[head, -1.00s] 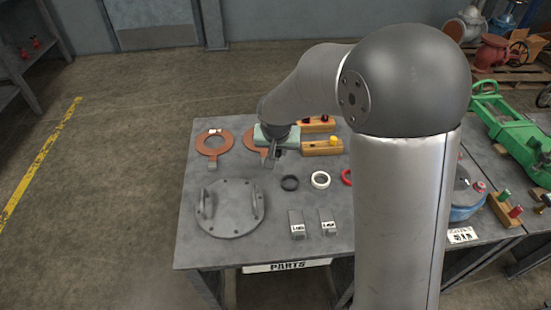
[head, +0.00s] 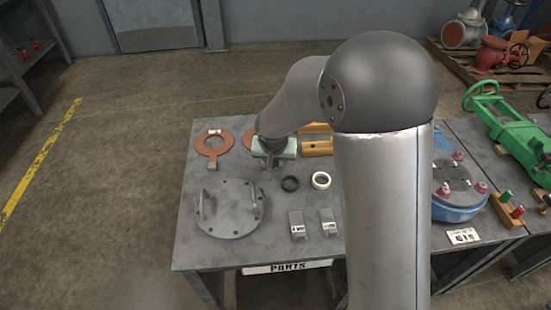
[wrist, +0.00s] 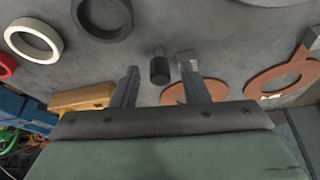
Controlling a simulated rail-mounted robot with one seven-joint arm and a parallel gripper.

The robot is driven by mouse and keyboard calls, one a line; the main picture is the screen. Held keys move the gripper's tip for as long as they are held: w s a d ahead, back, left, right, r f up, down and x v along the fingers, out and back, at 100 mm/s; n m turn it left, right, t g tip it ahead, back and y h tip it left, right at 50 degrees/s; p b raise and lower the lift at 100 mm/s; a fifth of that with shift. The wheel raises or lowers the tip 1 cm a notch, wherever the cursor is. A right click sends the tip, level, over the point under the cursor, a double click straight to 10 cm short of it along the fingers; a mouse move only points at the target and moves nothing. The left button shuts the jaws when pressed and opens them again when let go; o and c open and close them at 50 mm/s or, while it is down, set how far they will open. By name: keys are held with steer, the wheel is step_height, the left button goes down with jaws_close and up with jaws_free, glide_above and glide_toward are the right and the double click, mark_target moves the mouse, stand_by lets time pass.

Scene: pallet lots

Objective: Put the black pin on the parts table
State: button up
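The black pin (wrist: 159,68) is in the wrist view, at the grey top of the parts table. It shows between my fingers with a gap on each side; whether it stands or lies is hard to tell. My gripper (wrist: 160,80) is open with nothing between its fingers touching them. In the head view my gripper (head: 267,166) is low over the parts table (head: 225,257), left of the black ring. I cannot make out the pin there.
On the table are a black ring (head: 290,184), a white ring (head: 321,180), a grey flange cover (head: 230,208) with handles, copper-coloured rings (head: 213,143) and two grey blocks (head: 298,225). Wooden blocks (head: 317,148) are partly behind my arm.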

steer(key=shift+r, duration=0.1)
steer(key=shift+r, duration=0.2)
steer(key=p+v, duration=0.1)
steer(key=v, duration=1.1)
steer(key=s+d+f+g, duration=0.1)
steer(key=s+d+g, duration=0.1)
steer(key=s+d, duration=0.6)
steer(key=s+d+f+n+g, duration=0.1)
steer(key=s+d+g, duration=0.1)
steer(key=s+d, duration=0.6)
steer(key=s, duration=0.7)
steer(key=shift+s+f+g, duration=0.15)
steer(key=shift+s+g, duration=0.1)
steer(key=shift+g, duration=0.15)
steer(key=shift+c, duration=0.5)
steer(key=shift+d, duration=0.15)
